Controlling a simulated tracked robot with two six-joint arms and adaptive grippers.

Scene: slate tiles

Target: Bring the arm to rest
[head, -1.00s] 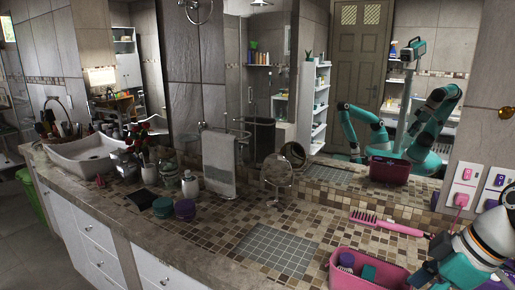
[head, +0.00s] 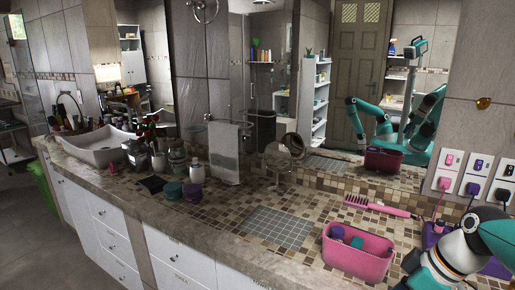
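My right arm comes in at the lower right of the head view, white and teal with dark parts. Its dark gripper (head: 408,268) is low at the frame's bottom, beside the right end of a pink basket (head: 358,262). Its fingers are small, dark and partly cut off, so I cannot tell whether they are open or shut, or whether they touch the basket. My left gripper is not in view directly. The mirror (head: 340,90) shows a reflection of my teal arms.
The basket holds a purple jar and a teal item. A pink hairbrush (head: 376,206) lies behind it, near wall sockets (head: 473,187) with plugs and a purple object (head: 432,236). A grey tiled mat (head: 280,228) is bare. Jars (head: 173,191), a towel (head: 225,152) and a sink (head: 97,146) are farther left.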

